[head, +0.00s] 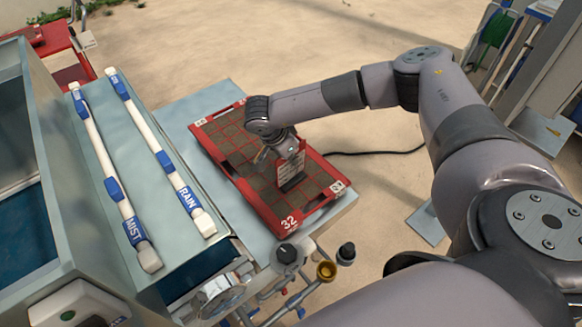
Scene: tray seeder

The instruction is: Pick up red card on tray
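The red tray (309,220) with dark square cells and the number 32 lies on a pale blue-grey bench. A small card (291,170) stands upright in a black base near the tray's right part. The side I see looks pale with print, with reddish tones, and its top is partly covered by my gripper. My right gripper (278,160) is low over the tray, right at the card. Its fingers are small and partly hidden, so I cannot tell whether they touch or hold the card. My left gripper is out of view.
Two white tubes with blue bands, marked MIST (111,180) and RAIN (158,150), lie left of the tray. A black cable (375,152) runs right. Sandy floor lies behind.

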